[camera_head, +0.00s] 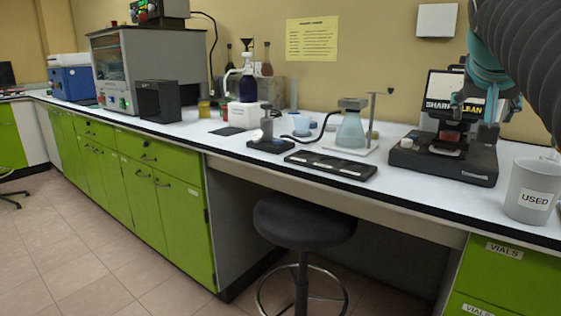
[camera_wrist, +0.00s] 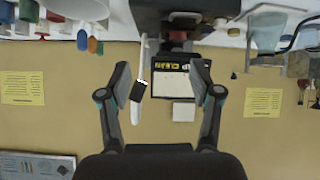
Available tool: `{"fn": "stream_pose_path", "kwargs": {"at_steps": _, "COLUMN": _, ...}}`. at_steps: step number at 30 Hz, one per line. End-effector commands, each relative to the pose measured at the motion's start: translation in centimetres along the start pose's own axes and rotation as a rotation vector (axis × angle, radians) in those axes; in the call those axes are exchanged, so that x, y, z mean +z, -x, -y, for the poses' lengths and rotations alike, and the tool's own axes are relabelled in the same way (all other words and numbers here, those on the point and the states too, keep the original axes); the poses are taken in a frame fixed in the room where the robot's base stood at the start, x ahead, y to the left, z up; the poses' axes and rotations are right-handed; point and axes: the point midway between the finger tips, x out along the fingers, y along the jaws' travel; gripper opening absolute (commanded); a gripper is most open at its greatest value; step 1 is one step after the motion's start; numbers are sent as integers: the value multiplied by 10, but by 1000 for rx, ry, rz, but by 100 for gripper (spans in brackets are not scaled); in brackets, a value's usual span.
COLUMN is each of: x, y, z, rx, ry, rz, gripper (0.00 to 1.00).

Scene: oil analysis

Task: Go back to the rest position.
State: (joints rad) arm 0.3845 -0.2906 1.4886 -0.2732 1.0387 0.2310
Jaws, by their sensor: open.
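My gripper (camera_wrist: 162,80) is open in the wrist view, its two fingers spread wide with nothing held between them. The wrist picture is upside down. In the camera_head view my gripper (camera_head: 474,108) is at the upper right, in front of the black machine with a "SHARP CLEAN" sign (camera_head: 452,97). That sign also shows between my fingers in the wrist view (camera_wrist: 180,72). I cannot tell the gap between my fingers and the machine.
A grey "USED" bin (camera_head: 534,190) stands at the bench's right end. A flask (camera_head: 351,132) on a stand and a black tray (camera_head: 330,165) are left of the machine. A stool (camera_head: 304,222) stands below the bench (camera_head: 402,198).

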Motion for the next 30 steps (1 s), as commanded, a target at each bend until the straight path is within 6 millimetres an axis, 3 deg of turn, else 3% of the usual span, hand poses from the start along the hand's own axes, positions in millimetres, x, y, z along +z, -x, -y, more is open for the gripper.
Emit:
{"fn": "stream_pose_path", "kwargs": {"at_steps": 3, "x": 64, "y": -4, "z": 34, "rx": -92, "ry": 78, "rz": 73, "gripper": 64}}
{"fn": "stream_pose_path", "kwargs": {"at_steps": 9, "x": 180, "y": -8, "z": 76, "rx": -234, "ry": 207, "rz": 192, "gripper": 64}}
{"fn": "stream_pose_path", "kwargs": {"at_steps": 15, "x": 304, "y": -8, "z": 100, "rx": -362, "ry": 329, "rz": 307, "gripper": 64}}
{"fn": "stream_pose_path", "kwargs": {"at_steps": 18, "x": 355, "y": -7, "z": 105, "rx": -409, "ry": 376, "rz": 353, "gripper": 64}}
{"fn": "stream_pose_path", "kwargs": {"at_steps": 21, "x": 391, "y": -7, "z": 106, "rx": -442, "ry": 408, "rz": 385, "gripper": 64}}
{"fn": "stream_pose_path", "kwargs": {"at_steps": 24, "x": 413, "y": -6, "z": 108, "rx": -459, "ry": 426, "rz": 404, "gripper": 64}}
{"fn": "stream_pose_path", "kwargs": {"at_steps": 30, "x": 422, "y": -6, "z": 108, "rx": -466, "ry": 433, "rz": 413, "gripper": 64}}
